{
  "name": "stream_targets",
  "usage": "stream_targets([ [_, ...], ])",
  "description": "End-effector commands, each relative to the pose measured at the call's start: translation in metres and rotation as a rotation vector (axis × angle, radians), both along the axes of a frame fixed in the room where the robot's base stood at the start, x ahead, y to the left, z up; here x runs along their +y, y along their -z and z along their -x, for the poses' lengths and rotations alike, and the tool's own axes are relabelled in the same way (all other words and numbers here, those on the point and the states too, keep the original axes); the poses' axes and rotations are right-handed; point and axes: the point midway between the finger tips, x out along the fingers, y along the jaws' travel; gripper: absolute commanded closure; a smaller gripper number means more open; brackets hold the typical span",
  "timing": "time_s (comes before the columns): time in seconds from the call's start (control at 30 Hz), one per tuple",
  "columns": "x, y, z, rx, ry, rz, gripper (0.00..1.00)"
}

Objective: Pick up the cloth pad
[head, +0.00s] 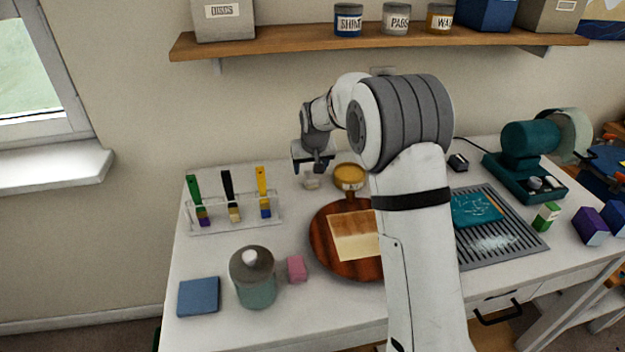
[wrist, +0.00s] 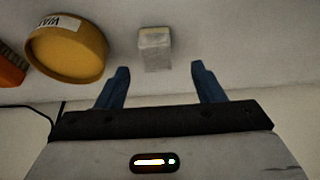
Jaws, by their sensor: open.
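A small pale block-shaped pad (head: 311,182), which looks like the cloth pad, lies on the white table near the wall. It also shows in the wrist view (wrist: 155,48), just beyond and between my fingertips, with a gap to each finger. My gripper (head: 316,164) is above and close to the pad in the head view. In the wrist view my gripper (wrist: 160,72) has its two blue fingers apart with nothing between them.
A yellow wax tin (head: 349,178) stands close to the right of the pad; the wrist view shows it at left (wrist: 68,48). A brush rack (head: 235,215) stands to the left. A round wooden board (head: 325,250) lies in front. The wall and shelf (head: 300,42) are behind.

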Motion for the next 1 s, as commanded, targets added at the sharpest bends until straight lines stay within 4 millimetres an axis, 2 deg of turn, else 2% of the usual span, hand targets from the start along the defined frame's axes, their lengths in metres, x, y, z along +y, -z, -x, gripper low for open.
stream_targets([
  [0.3, -0.002, 0.041, -0.015, 0.003, 0.002, 0.0, 0.38],
  [0.43, -0.002, 0.05, -0.018, 0.001, 0.002, 0.0, 0.38],
  [0.67, -0.002, 0.05, -0.018, 0.0, 0.002, 0.0, 0.39],
  [1.0, -0.003, 0.05, -0.018, 0.0, 0.003, 0.0, 0.67],
])
